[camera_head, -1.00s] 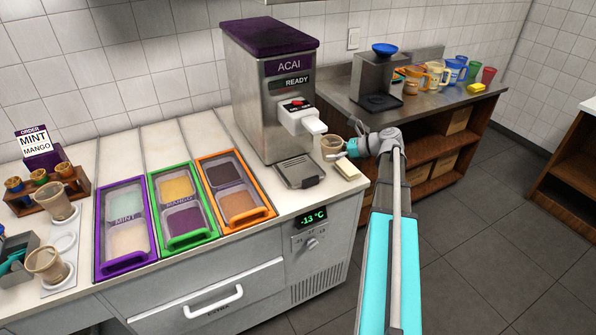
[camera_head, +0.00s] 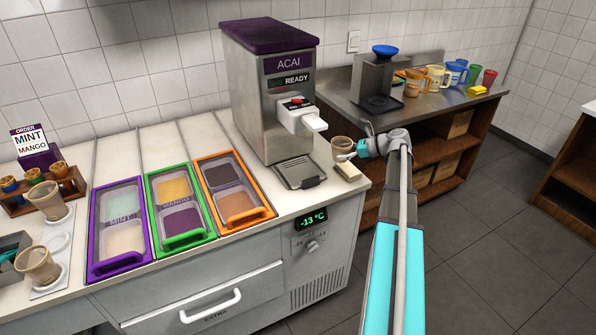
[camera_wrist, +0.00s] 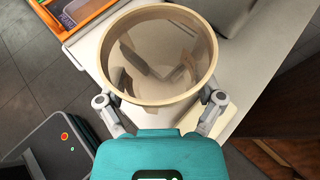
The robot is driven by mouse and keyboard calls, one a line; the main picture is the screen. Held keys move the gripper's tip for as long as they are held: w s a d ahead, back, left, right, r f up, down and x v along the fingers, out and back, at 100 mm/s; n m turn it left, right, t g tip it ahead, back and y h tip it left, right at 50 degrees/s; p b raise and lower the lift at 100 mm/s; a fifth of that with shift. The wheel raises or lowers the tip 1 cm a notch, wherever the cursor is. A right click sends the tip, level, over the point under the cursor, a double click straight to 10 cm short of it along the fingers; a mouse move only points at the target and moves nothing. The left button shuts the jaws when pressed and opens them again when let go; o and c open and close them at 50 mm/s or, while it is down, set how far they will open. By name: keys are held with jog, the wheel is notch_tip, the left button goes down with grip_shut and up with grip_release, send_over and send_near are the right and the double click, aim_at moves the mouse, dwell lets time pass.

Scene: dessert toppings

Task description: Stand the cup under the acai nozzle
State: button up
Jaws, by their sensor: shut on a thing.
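My gripper (camera_head: 352,151) is shut on a clear cup (camera_head: 341,146) with a tan rim and holds it upright at the right end of the counter. In the wrist view the cup (camera_wrist: 158,62) sits between the two fingers (camera_wrist: 160,110) and looks empty. The acai machine (camera_head: 262,120) stands to the left of the cup. Its white nozzle (camera_head: 314,124) juts out up and to the left of the cup, above a grey drip tray (camera_head: 300,173). The cup is to the right of the tray, not under the nozzle. I cannot tell whether its base touches the counter.
A pale yellow block (camera_head: 348,172) lies just below the cup near the counter's edge. Framed topping tubs (camera_head: 233,207) lie to the left. Two more cups (camera_head: 38,265) stand at the far left. A side table (camera_head: 440,108) with mugs is behind.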

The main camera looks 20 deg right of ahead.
jog(key=b, duration=0.5)
send_near(303, 172)
jog(key=w+a+r, duration=0.3)
jog(key=shift+r, duration=0.1)
jog(key=shift+w+a, duration=0.35)
jog(key=shift+a, duration=0.1)
jog(key=shift+w+a+f+b, duration=1.35)
jog(key=shift+a+f+b, duration=0.1)
jog(key=shift+f, duration=0.1)
jog(key=shift+f, duration=0.2)
jog(key=o, duration=0.6)
jog(key=shift+c, duration=0.2)
jog(key=shift+r, duration=0.2)
